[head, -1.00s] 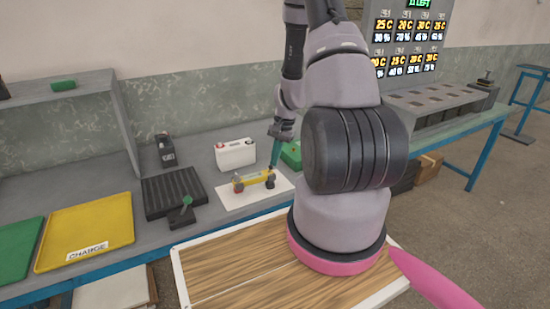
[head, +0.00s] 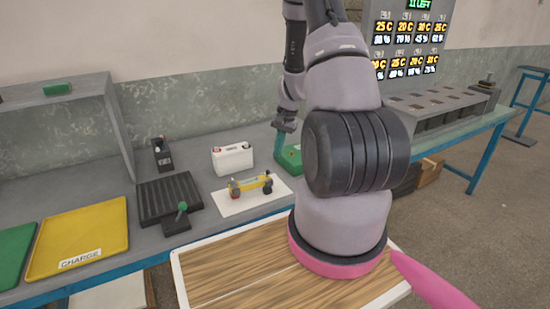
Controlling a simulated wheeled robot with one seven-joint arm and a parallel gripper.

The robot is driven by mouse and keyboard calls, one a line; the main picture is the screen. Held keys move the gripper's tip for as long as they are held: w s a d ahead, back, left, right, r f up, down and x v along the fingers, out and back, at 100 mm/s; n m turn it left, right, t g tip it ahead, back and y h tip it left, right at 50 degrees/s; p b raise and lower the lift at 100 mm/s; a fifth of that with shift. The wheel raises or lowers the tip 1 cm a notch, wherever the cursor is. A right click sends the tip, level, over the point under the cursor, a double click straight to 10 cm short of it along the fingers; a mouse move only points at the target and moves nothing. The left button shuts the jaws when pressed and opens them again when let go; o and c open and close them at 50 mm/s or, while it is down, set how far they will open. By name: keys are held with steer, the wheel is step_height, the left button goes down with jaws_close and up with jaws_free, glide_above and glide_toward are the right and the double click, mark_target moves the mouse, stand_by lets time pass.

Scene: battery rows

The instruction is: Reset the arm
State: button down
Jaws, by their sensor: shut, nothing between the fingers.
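My arm rises in the middle of the head view. My gripper (head: 279,146) hangs at its end, pointing down, with teal fingers. The fingers are shut with nothing held. In the picture they stand just left of a green tray (head: 291,160), above the bench, and to the right of a white battery (head: 232,158). My arm hides part of the bench and of the green tray.
A yellow tester (head: 250,185) lies on a white mat (head: 228,207). A black ribbed plate (head: 169,198), a yellow CHARGE tray (head: 82,236) and a grey shelf (head: 60,91) are left. A slotted rack (head: 433,105) and display board (head: 408,40) stand right.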

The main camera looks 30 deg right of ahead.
steer(key=s+v, duration=0.1)
steer(key=v, duration=0.7)
steer(key=shift+a, duration=0.2)
steer(key=s+a+r+n+t, duration=0.25)
steer(key=a+r, duration=0.25)
steer(key=r, duration=0.5)
steer(key=s+a+r+n+t, duration=0.1)
steer(key=s+a+r, duration=0.3)
steer(key=r, duration=0.7)
steer(key=s+a+r+n+t, duration=0.2)
steer(key=s+a+r+t, duration=0.1)
steer(key=s+a+r, duration=0.4)
steer(key=s+r, duration=0.3)
steer(key=s, duration=0.2)
steer(key=shift+s+a, duration=0.15)
steer(key=shift+s, duration=0.1)
